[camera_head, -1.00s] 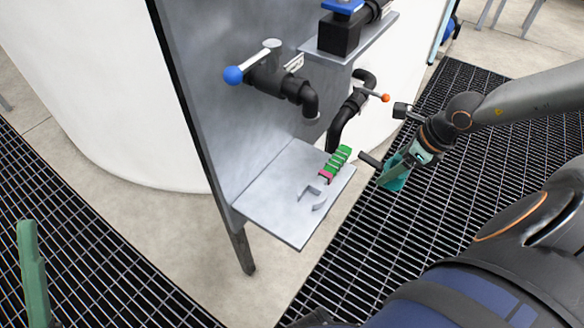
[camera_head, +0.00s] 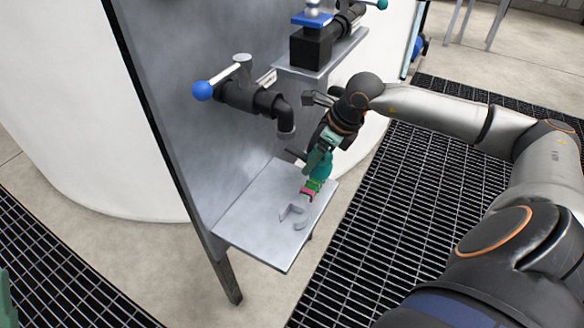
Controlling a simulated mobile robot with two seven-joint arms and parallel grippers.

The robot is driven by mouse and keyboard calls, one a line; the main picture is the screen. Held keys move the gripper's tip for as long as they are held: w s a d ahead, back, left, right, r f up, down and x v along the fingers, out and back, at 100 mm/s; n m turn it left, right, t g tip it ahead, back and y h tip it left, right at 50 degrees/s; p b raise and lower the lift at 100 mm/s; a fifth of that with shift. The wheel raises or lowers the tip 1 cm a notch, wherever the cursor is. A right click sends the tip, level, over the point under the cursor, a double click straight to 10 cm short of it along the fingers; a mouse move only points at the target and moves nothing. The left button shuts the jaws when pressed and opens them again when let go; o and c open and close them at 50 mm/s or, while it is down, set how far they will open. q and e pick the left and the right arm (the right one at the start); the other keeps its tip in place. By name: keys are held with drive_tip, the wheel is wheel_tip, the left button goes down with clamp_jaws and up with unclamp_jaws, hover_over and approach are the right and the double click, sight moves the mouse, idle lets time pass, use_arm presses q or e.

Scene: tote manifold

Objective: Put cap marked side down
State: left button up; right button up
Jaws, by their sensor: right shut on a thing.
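A grey hook-shaped bracket (camera_head: 293,214) is on the shelf in front of the piece. A black pipe elbow (camera_head: 284,115) and a blue-knobbed valve lever (camera_head: 203,90) stick out from the grey panel (camera_head: 180,120) above. The shelf's left part is bare.

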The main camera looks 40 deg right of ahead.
sight(292, 149)
drive_tip(key=w, duration=0.1)
drive_tip(key=w+a, duration=0.1)
drive_tip(key=w, duration=0.1)
drive_tip(key=w+a, duration=0.1)
drive_tip(key=w, duration=0.1)
drive_tip(key=shift+w+a, duration=0.25)
drive_tip(key=shift+d+f+b, duration=0.1)
drive_tip(key=shift+f+b, duration=0.4)
drive_tip(key=shift+f, duration=0.7)
wheel_tip(292, 149, down, 5)
drive_tip(key=shift+r+b, duration=0.1)
drive_tip(key=shift+b, duration=1.15)
drive_tip(key=shift+w, duration=0.15)
use_arm(q)
drive_tip(key=f, duration=0.3)
drive_tip(key=shift+w+d+f, duration=0.1)
drive_tip(key=shift+d+f, duration=0.1)
drive_tip(key=shift+f, duration=0.15)
use_arm(e)
drive_tip(key=shift+r, duration=0.1)
